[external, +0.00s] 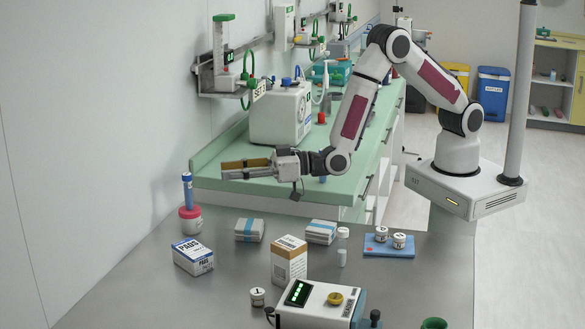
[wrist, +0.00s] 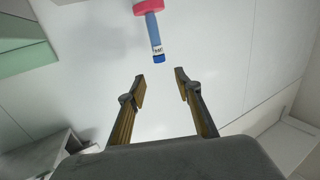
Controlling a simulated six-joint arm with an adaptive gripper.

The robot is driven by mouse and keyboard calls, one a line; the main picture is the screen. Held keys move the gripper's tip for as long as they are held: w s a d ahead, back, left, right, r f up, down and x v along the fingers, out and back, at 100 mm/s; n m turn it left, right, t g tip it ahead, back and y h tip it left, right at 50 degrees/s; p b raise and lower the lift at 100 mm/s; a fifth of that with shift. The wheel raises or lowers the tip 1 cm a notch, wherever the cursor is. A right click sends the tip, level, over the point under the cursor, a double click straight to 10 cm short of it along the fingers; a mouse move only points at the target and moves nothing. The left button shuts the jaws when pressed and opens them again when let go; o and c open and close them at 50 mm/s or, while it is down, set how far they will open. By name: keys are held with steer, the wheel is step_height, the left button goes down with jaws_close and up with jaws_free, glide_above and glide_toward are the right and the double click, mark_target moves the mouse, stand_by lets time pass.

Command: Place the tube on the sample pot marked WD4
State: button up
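A blue tube (external: 187,190) with a blue cap stands upright on the red lid of a white pot (external: 190,221) at the left of the steel table. In the wrist view the tube (wrist: 154,36) hangs cap-down in the picture, beyond my fingertips, with a small label too blurred to read. The red lid (wrist: 148,6) is at the top edge there. My gripper (external: 246,169) points left, above and to the right of the tube and apart from it. Its fingers (wrist: 160,86) are spread with nothing between them. I cannot read WD4 on any pot.
Boxes (external: 193,256) (external: 289,260), wrapped packs (external: 249,230) (external: 320,232) and a clear vial (external: 342,247) stand on the table. Two small pots (external: 381,234) (external: 399,241) are on a blue tray (external: 388,251). A device (external: 318,304) and small pot (external: 257,297) are in front. A green counter (external: 230,172) is behind.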

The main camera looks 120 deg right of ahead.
steer(key=shift+r, duration=0.1)
stand_by(0.7)
steer(key=s+a+r+n+g+y, duration=0.1)
steer(key=s+a+r+g+y, duration=0.2)
steer(key=s+r, duration=0.45)
steer(key=s+a+r+n+g+y, duration=0.1)
steer(key=s+a+r+n+y, duration=0.15)
steer(key=s+a+r, duration=0.4)
steer(key=s+d+f+g, duration=0.1)
steer(key=s+g, duration=0.5)
steer(key=s, duration=3)
steer(key=shift+s+d+f+n+g+y, duration=0.15)
steer(key=shift+d+f+n+g+y, duration=0.15)
steer(key=shift+f+n+y, duration=0.1)
